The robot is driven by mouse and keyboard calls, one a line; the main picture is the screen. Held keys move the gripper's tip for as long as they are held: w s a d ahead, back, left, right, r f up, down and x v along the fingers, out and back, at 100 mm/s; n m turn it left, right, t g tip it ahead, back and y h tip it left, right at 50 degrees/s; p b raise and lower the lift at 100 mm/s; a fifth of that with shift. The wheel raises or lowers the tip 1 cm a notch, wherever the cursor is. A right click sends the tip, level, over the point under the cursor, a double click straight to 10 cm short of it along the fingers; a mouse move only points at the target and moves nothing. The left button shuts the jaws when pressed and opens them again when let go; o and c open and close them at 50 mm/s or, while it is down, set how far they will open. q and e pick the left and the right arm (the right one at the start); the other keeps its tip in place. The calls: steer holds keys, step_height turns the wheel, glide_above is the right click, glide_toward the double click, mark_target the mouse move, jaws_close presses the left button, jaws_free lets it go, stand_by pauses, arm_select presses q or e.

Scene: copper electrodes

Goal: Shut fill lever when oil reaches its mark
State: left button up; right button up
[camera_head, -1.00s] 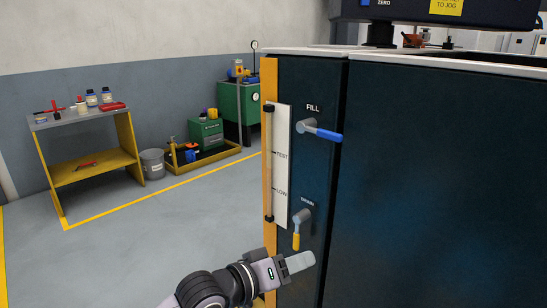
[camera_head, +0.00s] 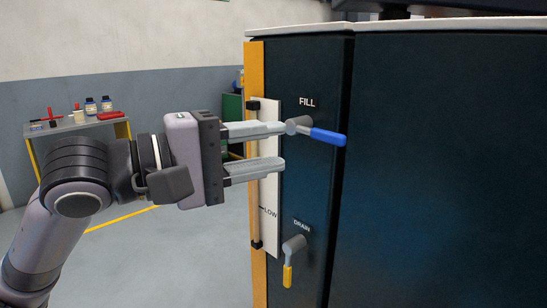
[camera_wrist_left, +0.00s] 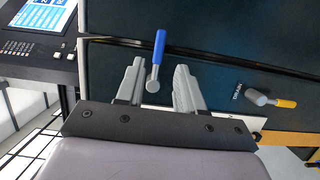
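The fill lever (camera_head: 328,137) has a blue handle pointing right and slightly down from its grey hub, under the FILL label on the dark cabinet. It also shows in the left wrist view (camera_wrist_left: 159,47), between the fingers with gaps on both sides. My left gripper (camera_head: 283,147) is open and empty, its fingertips near the fill hub. The white gauge plate (camera_head: 267,223) with its slim tube (camera_head: 255,215) is partly hidden by my fingers. My right gripper is not in view.
The drain lever (camera_head: 288,272), with a yellow handle pointing down, sits below on the same panel. A small bench (camera_head: 70,128) with bottles stands at the far left against the wall. The floor between is clear.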

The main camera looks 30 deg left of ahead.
mark_target(326, 138)
arm_select(q)
steer(key=p+x, duration=0.4)
steer(key=x, duration=0.3)
steer(key=shift+w+d, duration=0.3)
steer(key=shift+p, duration=0.5)
steer(key=shift+w+d, duration=0.2)
steer(key=shift+w, duration=0.05)
jaws_close()
